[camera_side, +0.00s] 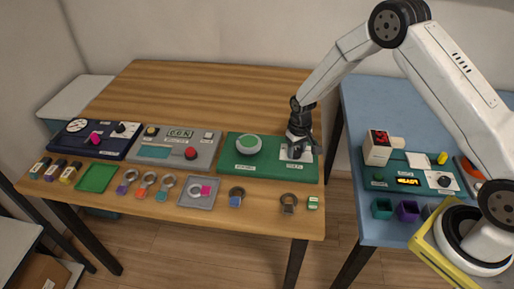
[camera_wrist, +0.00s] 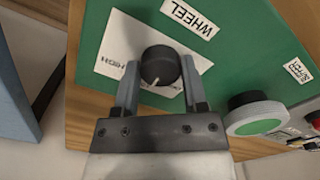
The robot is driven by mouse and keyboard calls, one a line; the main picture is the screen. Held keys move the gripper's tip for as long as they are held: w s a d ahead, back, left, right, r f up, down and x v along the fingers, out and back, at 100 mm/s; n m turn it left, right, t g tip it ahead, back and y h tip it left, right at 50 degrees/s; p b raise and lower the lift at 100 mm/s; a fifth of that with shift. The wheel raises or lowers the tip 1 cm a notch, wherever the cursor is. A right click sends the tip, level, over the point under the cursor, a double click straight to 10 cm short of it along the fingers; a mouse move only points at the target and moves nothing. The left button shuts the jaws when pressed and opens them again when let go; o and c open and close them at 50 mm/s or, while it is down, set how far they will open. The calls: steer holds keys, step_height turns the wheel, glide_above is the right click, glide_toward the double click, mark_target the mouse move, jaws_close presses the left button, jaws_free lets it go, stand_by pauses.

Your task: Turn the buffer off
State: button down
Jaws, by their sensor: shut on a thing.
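The green panel (camera_side: 262,172) is at the right end of the wooden table; it also shows in the wrist view (camera_wrist: 240,60). It carries a black round knob (camera_wrist: 160,64) with a white pointer line, on a white plate (camera_wrist: 112,50) with a HIGH marking. A WHEEL label (camera_wrist: 188,18) is beside the plate. My gripper (camera_wrist: 159,72) is shut on the knob, one finger on each side. The pointer faces the gripper's palm, slightly left. In the side view my gripper (camera_side: 297,140) hides the knob. A green round disc (camera_wrist: 255,115) in a pale ring is on the same panel.
A grey panel with a red button (camera_side: 191,153) and a dark blue panel (camera_side: 75,142) are to the left. Ring-shaped tools (camera_side: 148,180) and a green tray (camera_side: 97,178) lie in front. A blue table (camera_side: 365,95) with small items stands right, across a gap.

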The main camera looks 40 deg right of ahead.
mark_target(297, 151)
steer(key=n, duration=0.4)
steer(key=shift+s+n, duration=0.1)
steer(key=shift+n, duration=0.3)
steer(key=n, duration=0.4)
steer(key=shift+d, duration=0.1)
steer(key=shift+n, duration=0.3)
steer(key=shift+c, duration=0.7)
jaws_free()
steer(key=shift+r, duration=0.15)
steer(key=shift+r, duration=3.75)
